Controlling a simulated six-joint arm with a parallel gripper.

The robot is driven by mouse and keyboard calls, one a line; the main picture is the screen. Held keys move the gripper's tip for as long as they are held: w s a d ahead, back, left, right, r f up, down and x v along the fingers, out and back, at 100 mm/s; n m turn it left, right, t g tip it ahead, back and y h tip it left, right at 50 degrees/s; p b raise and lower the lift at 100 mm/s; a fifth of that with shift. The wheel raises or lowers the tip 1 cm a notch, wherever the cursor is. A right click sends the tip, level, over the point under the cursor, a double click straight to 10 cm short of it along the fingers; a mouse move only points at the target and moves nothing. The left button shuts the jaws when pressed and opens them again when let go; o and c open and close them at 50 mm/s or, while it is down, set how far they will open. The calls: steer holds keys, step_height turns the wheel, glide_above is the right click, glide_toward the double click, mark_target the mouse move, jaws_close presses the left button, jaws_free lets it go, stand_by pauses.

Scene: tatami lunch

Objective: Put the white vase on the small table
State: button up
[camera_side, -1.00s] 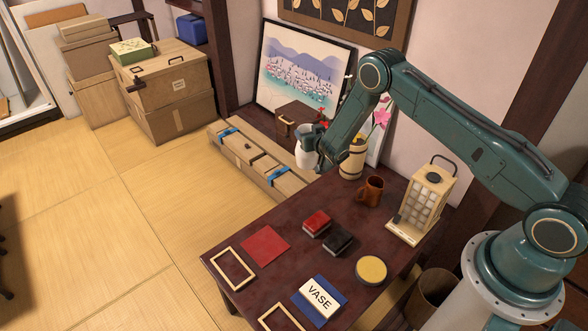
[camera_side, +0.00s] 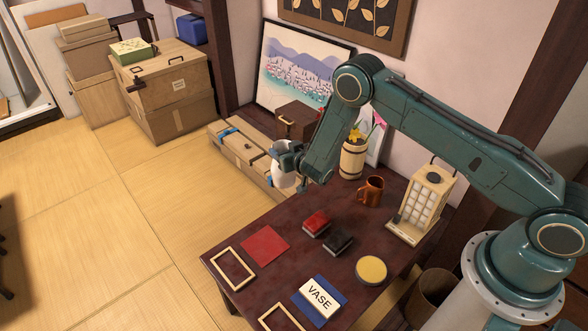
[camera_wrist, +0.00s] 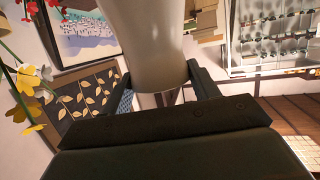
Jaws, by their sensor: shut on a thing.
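The white vase (camera_side: 283,178) is in my gripper (camera_side: 287,158), roughly upright, just beyond the far left edge of the small dark table (camera_side: 265,272) in the side view. My gripper is shut around the vase's narrower upper part. In the wrist view the pale vase (camera_wrist: 145,45) stands between the two fingers (camera_wrist: 165,88). The fingers hide part of the vase. A blue mat (camera_side: 335,291) with a white card reading "VASE" (camera_side: 319,297) lies near the table's front edge.
The table bears a red cloth (camera_side: 265,244), red and black blocks, a yellow disc (camera_side: 371,269), wooden frames, a brown mug (camera_side: 370,191), a lantern (camera_side: 422,205) and a wooden vase of flowers (camera_side: 352,160). A long wooden box (camera_side: 238,150) lies behind the vase.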

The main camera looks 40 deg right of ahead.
steer(key=s+a+n+y, duration=0.1)
steer(key=s+a, duration=0.1)
steer(key=a, duration=0.4)
steer(key=s+a+n+y, duration=0.1)
steer(key=s+a+y, duration=0.1)
steer(key=a, duration=0.5)
steer(key=shift+s+a+r+n, duration=0.15)
steer(key=shift+s+r+n, duration=0.15)
steer(key=shift+r, duration=0.1)
steer(key=shift+f, duration=0.1)
step_height(320, 180, down, 16)
steer(key=shift+w, duration=0.1)
steer(key=shift+f, duration=2.1)
steer(key=o, duration=1.7)
steer(key=shift+r, duration=0.15)
